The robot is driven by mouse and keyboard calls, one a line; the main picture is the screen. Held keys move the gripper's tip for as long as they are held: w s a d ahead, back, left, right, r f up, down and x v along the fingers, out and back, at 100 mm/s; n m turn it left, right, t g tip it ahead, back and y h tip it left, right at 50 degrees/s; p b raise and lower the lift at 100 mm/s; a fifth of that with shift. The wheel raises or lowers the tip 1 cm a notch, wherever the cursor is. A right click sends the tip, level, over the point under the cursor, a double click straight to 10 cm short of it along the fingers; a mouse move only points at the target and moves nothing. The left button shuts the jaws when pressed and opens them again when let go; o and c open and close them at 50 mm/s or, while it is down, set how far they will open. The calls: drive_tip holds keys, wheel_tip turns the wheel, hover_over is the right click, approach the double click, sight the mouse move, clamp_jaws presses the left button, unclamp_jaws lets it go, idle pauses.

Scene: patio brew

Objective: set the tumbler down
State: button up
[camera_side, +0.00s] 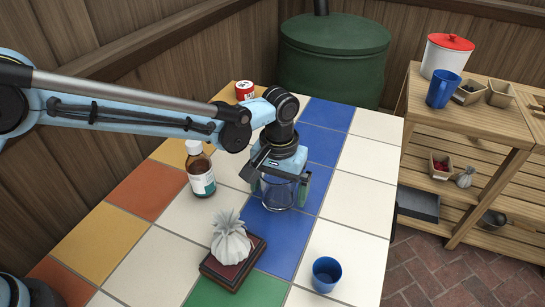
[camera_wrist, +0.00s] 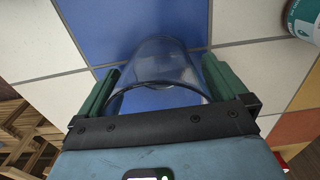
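The tumbler (camera_side: 279,194) is clear glass and stands upright between the fingers of my gripper (camera_side: 280,188), over a blue tile. In the wrist view the tumbler (camera_wrist: 160,65) fills the gap between the two green fingers of my gripper (camera_wrist: 161,72), one on each side, and they look closed on it. Its base is low at the tiled table top (camera_side: 345,215). I cannot tell whether it touches the tile or hangs slightly above it.
A brown bottle (camera_side: 201,172) with a white cap stands left of my gripper. A tied cloth pouch (camera_side: 231,240) sits on a dark red box (camera_side: 232,272) in front, with a blue cup (camera_side: 326,273) to its right. A red tin (camera_side: 245,91) is behind. White tiles at right are clear.

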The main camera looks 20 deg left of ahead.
wheel_tip(320, 180, up, 12)
drive_tip(key=s+a+r+t, duration=0.1)
drive_tip(key=a+r, duration=0.1)
drive_tip(key=a, duration=0.3)
drive_tip(key=s+a+r+t, duration=0.1)
drive_tip(key=s+a, duration=0.1)
drive_tip(key=a, duration=0.3)
drive_tip(key=s+a+r+t+h, duration=0.1)
drive_tip(key=a+r, duration=0.1)
drive_tip(key=a, duration=0.4)
drive_tip(key=shift+s+r, duration=0.3)
drive_tip(key=shift+r, duration=0.05)
drive_tip(key=s+a+f+t+y, duration=0.1)
drive_tip(key=s+a+f+t, duration=0.3)
drive_tip(key=s+a, duration=0.5)
drive_tip(key=shift+s+a+f, duration=0.25)
drive_tip(key=shift+a+f, duration=0.2)
drive_tip(key=shift+a, duration=0.55)
